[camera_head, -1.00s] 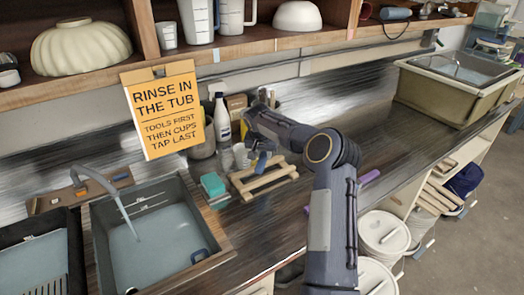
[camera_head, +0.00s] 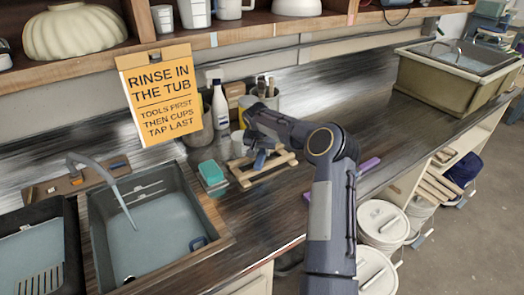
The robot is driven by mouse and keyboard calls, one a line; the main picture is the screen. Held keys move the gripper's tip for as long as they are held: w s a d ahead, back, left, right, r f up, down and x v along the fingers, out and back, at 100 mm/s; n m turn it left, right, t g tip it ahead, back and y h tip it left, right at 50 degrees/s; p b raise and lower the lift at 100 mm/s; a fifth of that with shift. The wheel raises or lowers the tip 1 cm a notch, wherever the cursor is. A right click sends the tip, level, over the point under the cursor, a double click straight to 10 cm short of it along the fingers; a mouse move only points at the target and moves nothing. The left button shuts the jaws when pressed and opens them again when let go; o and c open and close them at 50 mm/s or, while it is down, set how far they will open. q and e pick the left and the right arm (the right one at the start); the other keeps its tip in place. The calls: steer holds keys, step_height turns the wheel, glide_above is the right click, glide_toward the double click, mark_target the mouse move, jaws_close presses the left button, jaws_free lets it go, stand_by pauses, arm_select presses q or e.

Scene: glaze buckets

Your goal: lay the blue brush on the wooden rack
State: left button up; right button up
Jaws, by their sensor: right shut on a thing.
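The wooden rack (camera_head: 281,159) is a light slatted frame on the dark counter, behind and right of the sink. My right gripper (camera_head: 257,153) is over the rack, partly hidden behind my own forearm. It is shut on a small blue thing, which looks like the blue brush (camera_head: 260,160). The blue brush is right at the rack's slats; I cannot tell whether it touches them. Most of the brush is hidden by the gripper and rack. My left gripper is not in view.
A teal sponge (camera_head: 211,172) lies left of the rack. A white bottle (camera_head: 220,106) and a pot of tools (camera_head: 262,100) stand behind it. A water-filled sink (camera_head: 150,225) is at left. A purple stick (camera_head: 369,164) lies right of my arm.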

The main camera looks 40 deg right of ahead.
steer(key=shift+f+b, duration=0.55)
steer(key=shift+f, duration=0.05)
steer(key=o, duration=1.1)
steer(key=shift+r, duration=0.1)
